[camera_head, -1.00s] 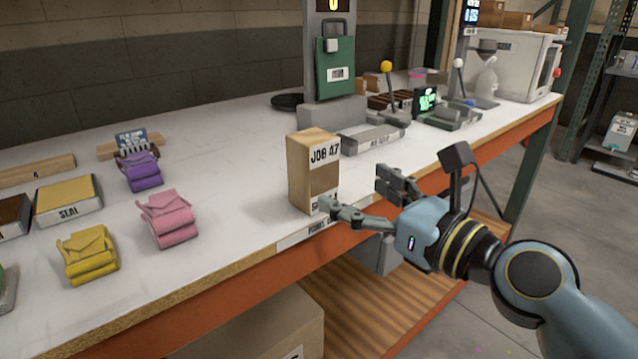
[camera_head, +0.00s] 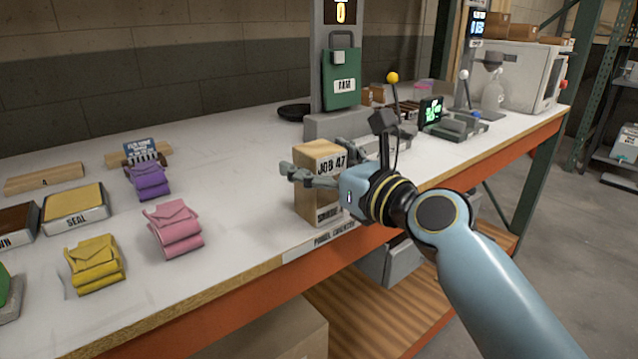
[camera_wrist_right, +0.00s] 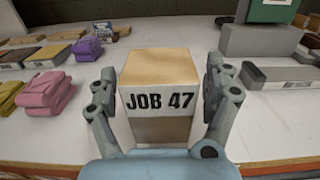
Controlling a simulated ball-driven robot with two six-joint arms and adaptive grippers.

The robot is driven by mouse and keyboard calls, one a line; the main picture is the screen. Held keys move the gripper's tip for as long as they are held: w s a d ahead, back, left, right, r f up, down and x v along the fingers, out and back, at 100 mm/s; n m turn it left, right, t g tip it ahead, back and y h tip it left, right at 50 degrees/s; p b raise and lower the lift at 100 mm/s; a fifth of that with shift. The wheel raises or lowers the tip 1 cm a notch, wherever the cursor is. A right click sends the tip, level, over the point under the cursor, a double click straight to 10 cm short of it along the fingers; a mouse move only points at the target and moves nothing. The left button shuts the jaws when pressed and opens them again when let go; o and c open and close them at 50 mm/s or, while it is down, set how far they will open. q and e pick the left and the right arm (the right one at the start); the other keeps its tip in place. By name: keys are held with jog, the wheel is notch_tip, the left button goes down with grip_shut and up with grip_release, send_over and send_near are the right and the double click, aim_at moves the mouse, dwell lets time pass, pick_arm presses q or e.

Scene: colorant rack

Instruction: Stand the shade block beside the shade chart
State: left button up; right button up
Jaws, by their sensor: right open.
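The tall wooden block labelled JOB 47 (camera_head: 318,207) stands upright near the bench's front edge; I take it as the shade block. It also shows in the right wrist view (camera_wrist_right: 158,98). My right gripper (camera_head: 316,166) is open, with its fingers on either side of the block's upper part. In the right wrist view the fingers (camera_wrist_right: 162,72) flank the block with small gaps. A small blue-and-white card (camera_head: 141,150) with a row of dark pieces, possibly the shade chart, stands at the back left behind the purple pouch. My left gripper is not in view.
Purple (camera_head: 149,181), pink (camera_head: 175,229) and yellow (camera_head: 95,264) pouches lie left of the block. A SEAL pad (camera_head: 75,208) lies farther left. A grey stand with a green TAM tag (camera_head: 342,78) is behind the block. Bench between pouches and block is clear.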

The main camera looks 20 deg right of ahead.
jog(key=shift+c, duration=0.4)
jog(key=shift+r, duration=0.1)
jog(key=c, duration=1.5)
